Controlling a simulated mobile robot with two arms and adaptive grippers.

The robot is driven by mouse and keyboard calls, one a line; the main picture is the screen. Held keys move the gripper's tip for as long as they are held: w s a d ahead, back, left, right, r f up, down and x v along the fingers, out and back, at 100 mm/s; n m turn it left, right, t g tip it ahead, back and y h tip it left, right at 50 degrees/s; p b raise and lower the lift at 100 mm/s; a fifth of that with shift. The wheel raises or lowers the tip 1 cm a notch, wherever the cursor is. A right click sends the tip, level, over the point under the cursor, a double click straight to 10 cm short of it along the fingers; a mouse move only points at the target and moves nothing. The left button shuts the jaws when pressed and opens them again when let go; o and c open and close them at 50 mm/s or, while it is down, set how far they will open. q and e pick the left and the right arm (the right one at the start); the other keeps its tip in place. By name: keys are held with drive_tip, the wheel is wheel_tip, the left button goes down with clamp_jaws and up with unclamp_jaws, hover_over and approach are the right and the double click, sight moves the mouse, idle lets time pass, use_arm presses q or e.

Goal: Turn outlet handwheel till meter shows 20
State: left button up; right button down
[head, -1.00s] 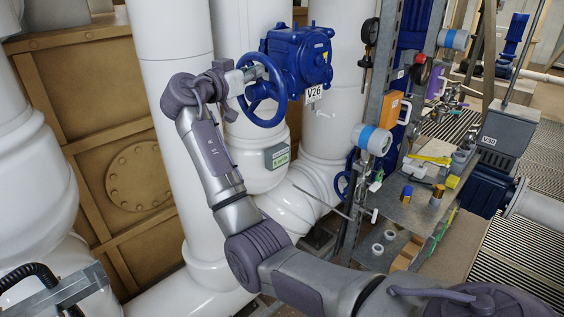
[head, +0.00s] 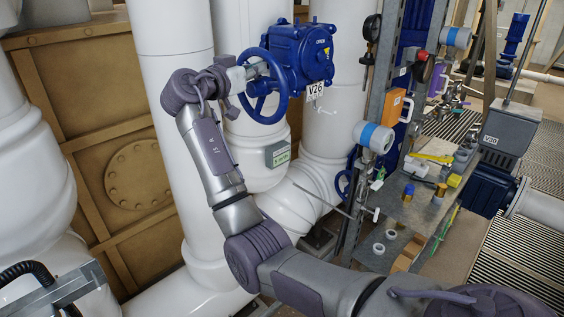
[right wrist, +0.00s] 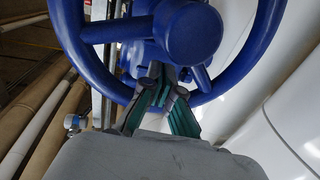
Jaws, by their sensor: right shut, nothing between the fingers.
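The blue handwheel (head: 284,96) is on the front of a blue valve gearbox (head: 308,50) tagged V26. It fills the top of the right wrist view (right wrist: 248,62), with its hub and spokes. My right gripper (head: 262,69) is at the wheel. In the right wrist view its green-edged fingertips (right wrist: 161,72) are together and empty, just below the hub among the spokes. I cannot tell whether they touch a spoke. A small grey meter box (head: 278,153) with a green display is below the wheel; its digits are too small to read. My left gripper is out of view.
Large white pipes (head: 172,130) stand behind and beside the wheel. To the right, a metal rack with a shelf (head: 410,212) holds gauges, small jars and tools. A grey box labelled V30 (head: 508,133) stands farther right. A brown panelled wall (head: 95,140) is at the left.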

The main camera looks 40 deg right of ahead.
drive_tip(key=shift+s, duration=0.1)
drive_tip(key=b+v, duration=0.3)
drive_tip(key=v, duration=0.9)
idle(0.4)
